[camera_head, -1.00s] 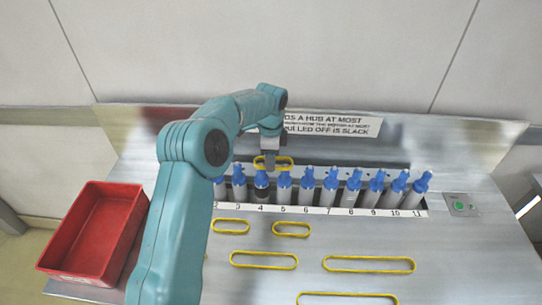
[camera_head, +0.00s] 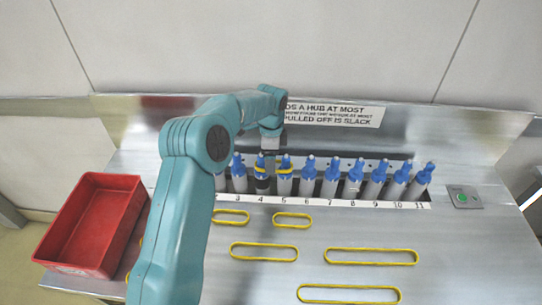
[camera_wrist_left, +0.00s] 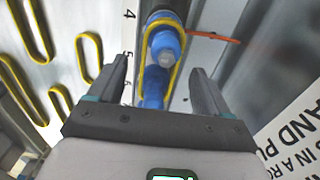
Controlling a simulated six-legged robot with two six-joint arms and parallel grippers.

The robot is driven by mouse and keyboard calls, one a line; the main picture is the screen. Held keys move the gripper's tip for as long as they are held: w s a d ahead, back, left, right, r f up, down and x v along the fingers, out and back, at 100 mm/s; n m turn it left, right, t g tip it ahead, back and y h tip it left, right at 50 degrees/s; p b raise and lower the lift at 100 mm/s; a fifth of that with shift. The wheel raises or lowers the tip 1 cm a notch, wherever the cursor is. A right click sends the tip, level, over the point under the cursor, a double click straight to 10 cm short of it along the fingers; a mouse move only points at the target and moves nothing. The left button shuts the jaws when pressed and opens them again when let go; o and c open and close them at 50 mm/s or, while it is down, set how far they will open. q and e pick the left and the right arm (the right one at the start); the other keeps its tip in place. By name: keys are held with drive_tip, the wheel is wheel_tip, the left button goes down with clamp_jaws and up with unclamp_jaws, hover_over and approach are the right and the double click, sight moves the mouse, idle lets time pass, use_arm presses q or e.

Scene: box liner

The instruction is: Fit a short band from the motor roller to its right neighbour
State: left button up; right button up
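A yellow short band (camera_head: 285,171) lies across the blue-topped hubs of roller 4 (camera_head: 262,186), which has a dark body, and roller 5 (camera_head: 284,187), just right of it. In the left wrist view the band (camera_wrist_left: 178,75) loops around the two blue hubs; its far end under my gripper is partly hidden. My left gripper (camera_head: 272,153) is just above these hubs. In the wrist view its fingers (camera_wrist_left: 160,66) stand wide apart, one on each side of the hubs, not touching the band. My right gripper is not in view.
More blue-topped rollers (camera_head: 376,180) stand in the numbered row. Loose yellow bands (camera_head: 371,249) of several lengths lie on the metal table. A red bin (camera_head: 88,225) is at left, a green button (camera_head: 463,198) at right. An orange strip (camera_wrist_left: 215,36) shows beside roller 4.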

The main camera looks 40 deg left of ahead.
use_arm(q)
drive_tip(key=shift+r, duration=0.1)
wheel_tip(320, 180, up, 16)
drive_tip(key=p, duration=0.1)
idle(0.4)
drive_tip(key=shift+s, duration=0.1)
